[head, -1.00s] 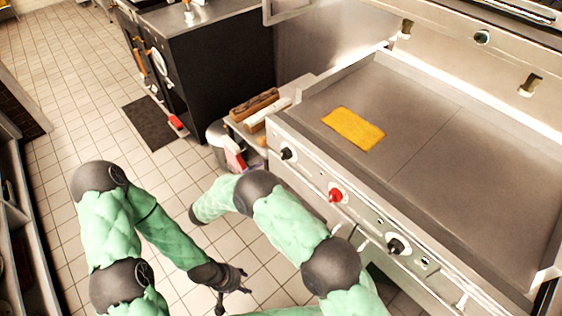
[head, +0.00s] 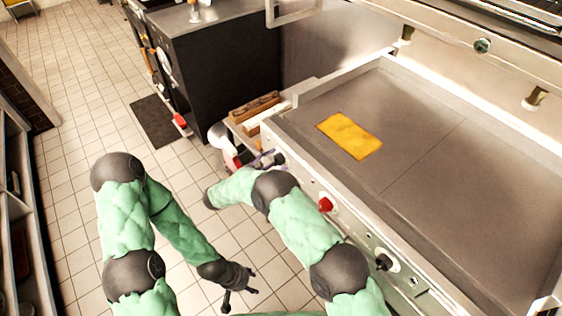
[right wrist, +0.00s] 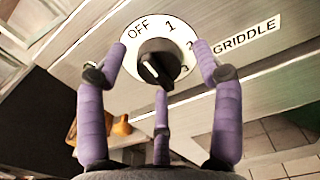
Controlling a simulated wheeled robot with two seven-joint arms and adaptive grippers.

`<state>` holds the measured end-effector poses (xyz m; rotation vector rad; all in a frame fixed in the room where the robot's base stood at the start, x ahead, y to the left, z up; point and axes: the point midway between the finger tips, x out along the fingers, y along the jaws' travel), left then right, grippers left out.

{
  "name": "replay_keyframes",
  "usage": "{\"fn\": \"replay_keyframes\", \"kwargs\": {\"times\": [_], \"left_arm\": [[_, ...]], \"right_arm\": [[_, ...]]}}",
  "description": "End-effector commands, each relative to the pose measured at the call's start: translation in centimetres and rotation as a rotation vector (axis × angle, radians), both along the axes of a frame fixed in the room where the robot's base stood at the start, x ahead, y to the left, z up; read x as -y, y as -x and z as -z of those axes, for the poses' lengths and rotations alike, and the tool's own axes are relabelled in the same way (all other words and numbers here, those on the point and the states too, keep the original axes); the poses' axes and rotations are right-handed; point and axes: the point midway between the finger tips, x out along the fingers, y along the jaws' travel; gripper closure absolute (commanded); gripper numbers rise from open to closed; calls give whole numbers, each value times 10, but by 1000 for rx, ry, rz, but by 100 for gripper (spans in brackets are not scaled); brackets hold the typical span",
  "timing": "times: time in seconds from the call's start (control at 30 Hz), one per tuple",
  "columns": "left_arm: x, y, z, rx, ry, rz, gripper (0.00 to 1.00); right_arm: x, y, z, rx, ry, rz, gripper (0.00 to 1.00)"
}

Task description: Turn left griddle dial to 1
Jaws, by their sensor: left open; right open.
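The left griddle dial is a black knob (right wrist: 158,66) on a white plate marked OFF, 1, 2 and 3, with a GRIDDLE label to its right. The knob's grip bar slants; I cannot tell for sure which mark it points to. In the head view the dial (head: 278,160) is at the near left end of the griddle front. My right gripper (right wrist: 160,58) is open, its purple fingers spread around the dial without visibly closing on it. Its purple fingertips show beside the dial in the head view (head: 265,158). My left gripper (head: 238,288) is open and empty above the floor.
The griddle (head: 400,110) has a yellow cloth (head: 349,135) on its plate. A red knob (head: 325,205) and another black dial (head: 384,262) sit further along its front. A dark cabinet (head: 220,75) stands beyond. The tiled floor (head: 70,200) on the left is clear.

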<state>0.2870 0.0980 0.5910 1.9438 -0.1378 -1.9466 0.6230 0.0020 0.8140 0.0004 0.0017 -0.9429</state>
Motion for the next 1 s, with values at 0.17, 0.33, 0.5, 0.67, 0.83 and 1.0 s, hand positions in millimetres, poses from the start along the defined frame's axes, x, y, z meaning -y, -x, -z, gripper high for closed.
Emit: {"fn": "replay_keyframes", "kwargs": {"times": [0.17, 0.33, 0.5, 0.67, 0.83, 1.0], "left_arm": [[0, 0, 0, 0, 0, -1, 48], [0, 0, 0, 0, 0, -1, 48], [0, 0, 0, 0, 0, -1, 48], [0, 0, 1, 0, 0, -1, 48], [0, 0, 4, 0, 0, 0, 48], [0, 0, 13, 0, 0, 0, 48]], "right_arm": [[0, -1, 0, 0, 0, -1, 33], [0, -1, 0, 0, 0, -1, 56], [0, -1, 0, 0, 0, 0, 90], [0, -1, 0, 4, -3, 0, 90], [0, -1, 1, 33, -24, 0, 90], [0, -1, 2, 106, -77, 0, 90]]}}
